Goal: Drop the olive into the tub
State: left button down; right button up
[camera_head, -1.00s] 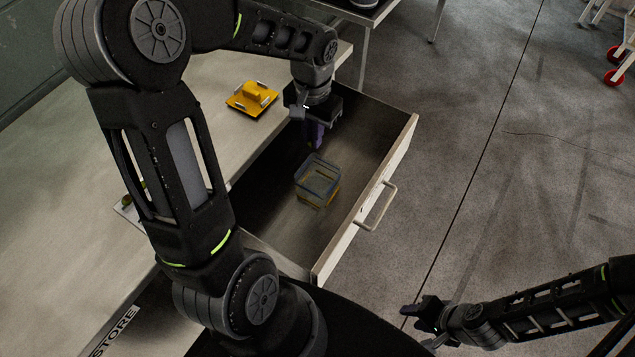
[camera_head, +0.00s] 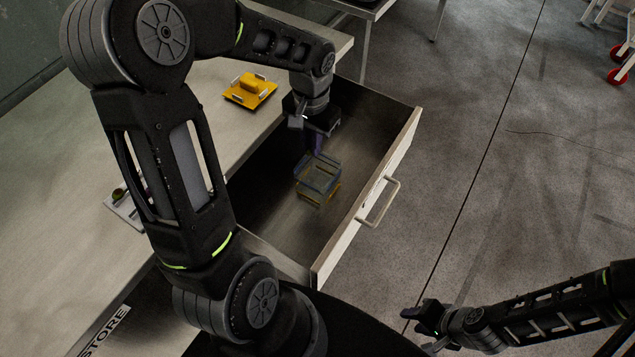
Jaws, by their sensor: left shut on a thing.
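The clear tub (camera_head: 318,181) stands in the open drawer (camera_head: 352,232), with a yellowish band near its bottom. My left gripper (camera_head: 316,148) points down into the drawer, with its purple-tinted fingers right at the tub's far rim. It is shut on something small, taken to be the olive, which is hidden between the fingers. I cannot tell whether the fingertips are over the tub's opening or just behind it. My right gripper (camera_head: 425,320) is low at the right, over the floor and away from the drawer; its fingers are too dark to read.
A yellow block-like object (camera_head: 250,90) lies on the worktop (camera_head: 70,225) left of the drawer. A pale tray (camera_head: 124,212) with small items is partly hidden behind my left arm. The drawer front has a handle (camera_head: 377,202).

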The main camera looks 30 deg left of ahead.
pick_arm(q)
jog(key=shift+f, duration=0.3)
pick_arm(e)
jog(key=shift+f, duration=0.25)
pick_arm(q)
jog(key=c, duration=1.4)
grip_release()
jog(key=shift+o, duration=0.2)
jog(key=shift+r, duration=0.1)
notch_tip(320, 180, up, 8)
jog(key=shift+f, duration=0.15)
